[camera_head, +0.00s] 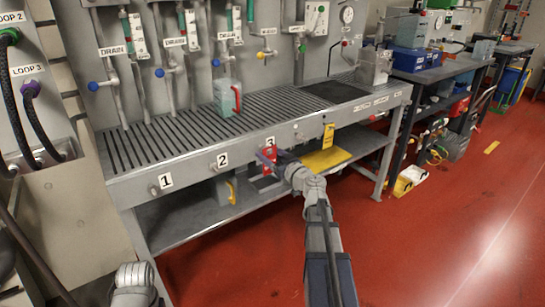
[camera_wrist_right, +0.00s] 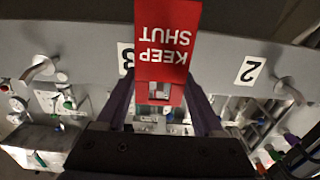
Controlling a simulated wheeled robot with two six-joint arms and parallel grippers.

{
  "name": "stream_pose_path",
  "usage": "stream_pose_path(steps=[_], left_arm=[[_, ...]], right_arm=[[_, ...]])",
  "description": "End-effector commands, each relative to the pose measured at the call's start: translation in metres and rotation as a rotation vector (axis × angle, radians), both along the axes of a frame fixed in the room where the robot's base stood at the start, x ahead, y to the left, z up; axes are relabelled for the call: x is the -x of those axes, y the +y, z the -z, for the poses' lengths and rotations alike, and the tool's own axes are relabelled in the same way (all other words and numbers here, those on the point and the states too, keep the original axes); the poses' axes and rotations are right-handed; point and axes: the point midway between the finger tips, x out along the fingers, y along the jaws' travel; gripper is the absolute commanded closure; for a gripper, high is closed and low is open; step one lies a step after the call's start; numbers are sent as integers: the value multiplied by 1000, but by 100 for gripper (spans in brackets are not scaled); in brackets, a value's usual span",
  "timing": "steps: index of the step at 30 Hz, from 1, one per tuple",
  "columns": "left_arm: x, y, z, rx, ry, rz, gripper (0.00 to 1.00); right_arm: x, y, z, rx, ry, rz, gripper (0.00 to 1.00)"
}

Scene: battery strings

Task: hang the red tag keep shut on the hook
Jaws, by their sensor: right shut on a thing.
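The red KEEP SHUT tag (camera_head: 267,161) is at the bench's front rail, just below the number 3 label (camera_head: 270,142). My right gripper (camera_head: 277,157) is shut on it. In the right wrist view the tag (camera_wrist_right: 167,42) appears upside down between the purple fingers (camera_wrist_right: 160,92), with a slot near the fingers. Hook 2 (camera_head: 212,167) is bare, left of its label; it also shows in the wrist view (camera_wrist_right: 288,88). Hook 1 (camera_head: 154,190) is bare too. The hook at 3 is hidden behind tag and gripper; I cannot tell whether the tag touches it.
A yellow tag (camera_head: 328,136) hangs on the rail further right, past another bare peg (camera_head: 298,136). A grey-green jug with a red handle (camera_head: 228,97) stands on the slatted bench top (camera_head: 165,135). A yellow item (camera_head: 325,160) lies on the lower shelf.

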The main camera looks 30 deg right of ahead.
Motion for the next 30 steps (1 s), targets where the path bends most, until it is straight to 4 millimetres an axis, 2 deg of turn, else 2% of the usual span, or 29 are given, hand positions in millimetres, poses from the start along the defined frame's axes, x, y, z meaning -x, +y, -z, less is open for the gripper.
stream_pose_path(steps=[12,30], left_arm=[[0,0,8,-1,0,0,57],[0,0,11,-2,-1,1,57]], right_arm=[[-20,2,8,0,0,-2,84],[-22,2,11,0,0,-1,84]])
